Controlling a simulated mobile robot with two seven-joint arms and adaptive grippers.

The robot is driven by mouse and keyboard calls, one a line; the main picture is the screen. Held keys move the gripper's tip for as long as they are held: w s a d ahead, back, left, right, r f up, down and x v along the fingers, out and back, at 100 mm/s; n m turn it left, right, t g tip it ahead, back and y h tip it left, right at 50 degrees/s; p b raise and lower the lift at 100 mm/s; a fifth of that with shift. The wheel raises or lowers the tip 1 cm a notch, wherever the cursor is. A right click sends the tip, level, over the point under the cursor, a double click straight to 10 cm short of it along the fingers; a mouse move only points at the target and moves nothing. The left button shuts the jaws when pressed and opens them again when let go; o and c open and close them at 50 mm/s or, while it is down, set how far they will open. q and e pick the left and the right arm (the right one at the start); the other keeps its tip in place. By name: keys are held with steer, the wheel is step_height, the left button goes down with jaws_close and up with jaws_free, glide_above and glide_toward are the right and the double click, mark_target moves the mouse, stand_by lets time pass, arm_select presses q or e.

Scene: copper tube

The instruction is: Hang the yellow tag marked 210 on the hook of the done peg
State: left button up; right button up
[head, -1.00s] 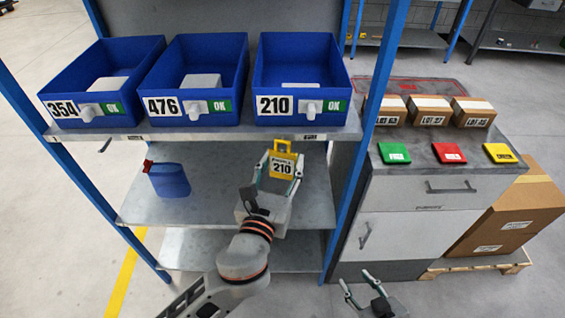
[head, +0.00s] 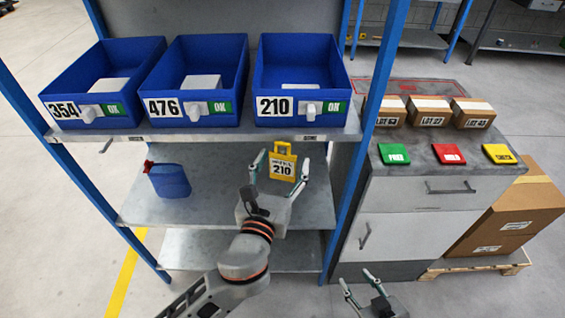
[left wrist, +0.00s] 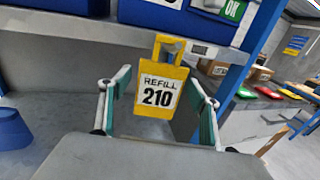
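The yellow tag (head: 283,166), marked REFILL 210, is upright under the shelf edge below the right blue bin. In the left wrist view the tag (left wrist: 158,92) faces me, its loop handle in front of the shelf edge. I cannot make out a hook or the done peg at its handle. My left gripper (head: 279,166) is open, one finger on each side of the tag. The left wrist view shows gaps between the tag and both fingers (left wrist: 157,98). My right gripper (head: 358,283) is open and empty at the bottom, right of the rack.
Blue bins marked 354 (head: 60,82), 476 (head: 160,75) and 210 (head: 262,75) stand on the upper shelf. A blue jug (head: 170,181) stands on the shelf below. Green (head: 393,154), red (head: 448,153) and yellow (head: 499,153) pads lie on the cabinet at right.

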arm_select(q)
steer(key=v, duration=1.2)
steer(key=s+a+f+n+g, duration=0.2)
steer(key=a+f+n, duration=0.3)
steer(key=f+n, duration=0.4)
steer(key=s+a+f+n+g+y, duration=0.1)
steer(key=s+a+f+n+g, duration=0.1)
steer(key=a+f+n, duration=0.4)
steer(key=s+a+f+n+g, duration=0.2)
steer(key=a+f+n, duration=0.4)
steer(key=f+n, duration=0.7)
steer(key=n, duration=0.6)
steer(key=shift+f+n+g+y, duration=0.2)
steer(key=shift+n+g+y, duration=0.1)
steer(key=shift+n+y, duration=0.1)
